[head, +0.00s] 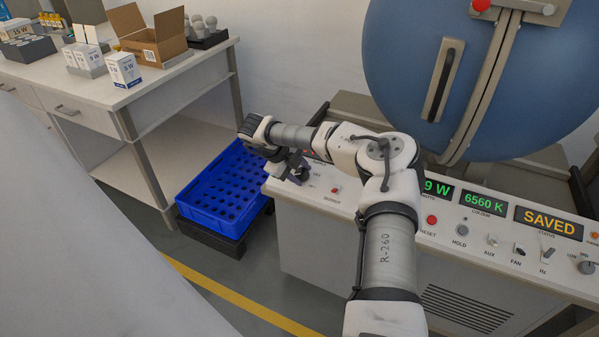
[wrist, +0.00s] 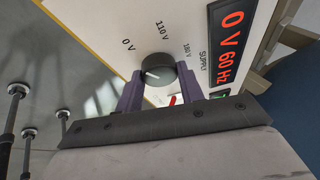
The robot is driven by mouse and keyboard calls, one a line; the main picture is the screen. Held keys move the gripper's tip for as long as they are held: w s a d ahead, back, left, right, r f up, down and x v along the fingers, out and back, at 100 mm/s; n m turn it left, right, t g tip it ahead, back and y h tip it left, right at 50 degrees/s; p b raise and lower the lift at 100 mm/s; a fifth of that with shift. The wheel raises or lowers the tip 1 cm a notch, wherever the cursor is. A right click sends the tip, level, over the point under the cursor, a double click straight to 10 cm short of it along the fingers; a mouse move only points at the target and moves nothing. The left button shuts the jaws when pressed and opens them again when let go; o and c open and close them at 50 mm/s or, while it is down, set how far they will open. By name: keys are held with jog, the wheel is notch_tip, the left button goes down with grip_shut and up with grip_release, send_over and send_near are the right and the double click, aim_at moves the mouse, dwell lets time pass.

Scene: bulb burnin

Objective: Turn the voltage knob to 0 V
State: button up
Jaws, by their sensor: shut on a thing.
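The voltage knob (wrist: 157,66) is a dark round knob on the pale panel in the wrist view, marked 0 V, 110 V and a third, higher value that is hard to read. A white line on its face points to the left side. The supply display (wrist: 231,45) beside it reads 0 V 60 Hz. My gripper (wrist: 160,76) has one purple finger on each side of the knob and is shut on it. In the head view, my gripper (head: 291,164) reaches down to the left end of the console, and the knob (head: 304,175) is partly hidden by it.
The console (head: 400,225) carries a red reset button (head: 432,220), switches and displays reading 6560 K and SAVED. A large blue sphere (head: 400,60) stands behind it. A blue crate (head: 205,212) sits left of the console; a bench (head: 150,82) with boxes stands farther left.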

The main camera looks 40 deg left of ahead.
jog(key=o, duration=1)
jog(key=b+v, duration=0.1)
jog(key=v, duration=1.3)
jog(key=shift+f+b, duration=0.1)
jog(key=shift+b, duration=0.3)
jog(key=shift+f, duration=0.1)
